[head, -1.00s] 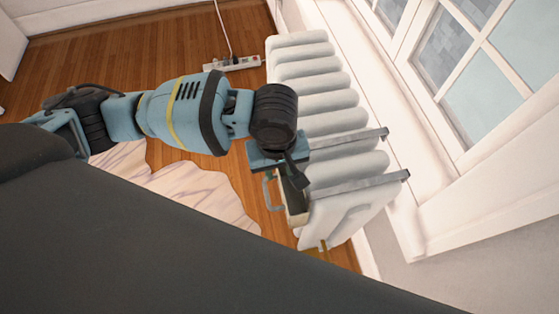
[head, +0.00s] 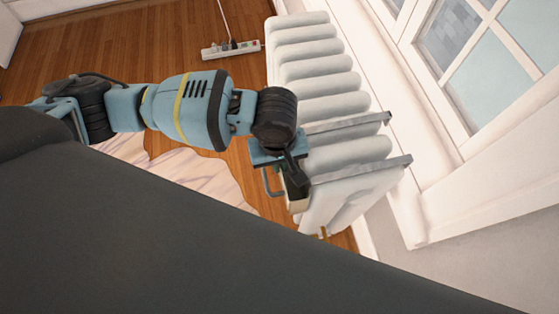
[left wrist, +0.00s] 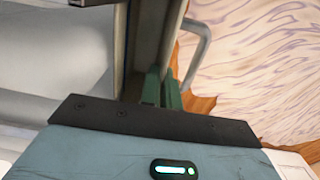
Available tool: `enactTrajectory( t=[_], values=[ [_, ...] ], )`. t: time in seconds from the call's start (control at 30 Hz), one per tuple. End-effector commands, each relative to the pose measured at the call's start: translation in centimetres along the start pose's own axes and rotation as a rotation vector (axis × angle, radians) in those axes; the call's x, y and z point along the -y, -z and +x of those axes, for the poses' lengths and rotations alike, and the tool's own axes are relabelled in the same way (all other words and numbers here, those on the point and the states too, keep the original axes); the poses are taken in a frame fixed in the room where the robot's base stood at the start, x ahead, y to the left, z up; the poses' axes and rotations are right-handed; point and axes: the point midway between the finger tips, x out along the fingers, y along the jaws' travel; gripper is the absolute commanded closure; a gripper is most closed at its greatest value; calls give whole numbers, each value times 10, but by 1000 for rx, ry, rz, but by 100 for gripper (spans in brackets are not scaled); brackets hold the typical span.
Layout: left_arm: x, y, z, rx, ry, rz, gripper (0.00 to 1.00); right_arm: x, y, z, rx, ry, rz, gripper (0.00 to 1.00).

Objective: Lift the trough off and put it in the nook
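The trough (head: 298,204) is a narrow pale box hanging on the room side of the white radiator, with two grey metal straps (head: 362,169) lying across the radiator's top. In the left wrist view its long walls and dark inside run up the middle (left wrist: 145,40), with a grey loop handle (left wrist: 199,48) on the outer side. My left gripper (head: 293,184) is down at the trough. In the left wrist view its green fingers (left wrist: 161,91) are close together, one on each side of the trough's outer wall. My right gripper is not in view. I cannot make out the nook.
The ribbed radiator (head: 318,65) stands along the window wall, under the white sill (head: 400,135). A power strip (head: 231,49) with a cord lies on the wooden floor (head: 130,50). A pale wavy-patterned rug (head: 195,172) lies left of the radiator.

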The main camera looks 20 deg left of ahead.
Motion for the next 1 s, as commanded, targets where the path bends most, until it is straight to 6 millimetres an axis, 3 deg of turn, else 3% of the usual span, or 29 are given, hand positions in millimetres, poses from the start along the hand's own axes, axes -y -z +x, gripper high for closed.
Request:
enactTrajectory(
  t=[0.37, 1.0],
  values=[
    [0, 0, 0, 0, 0, 0, 100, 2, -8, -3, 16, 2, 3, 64],
    [0, 0, 0, 0, 0, 0, 100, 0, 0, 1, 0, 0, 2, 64]
  ],
)
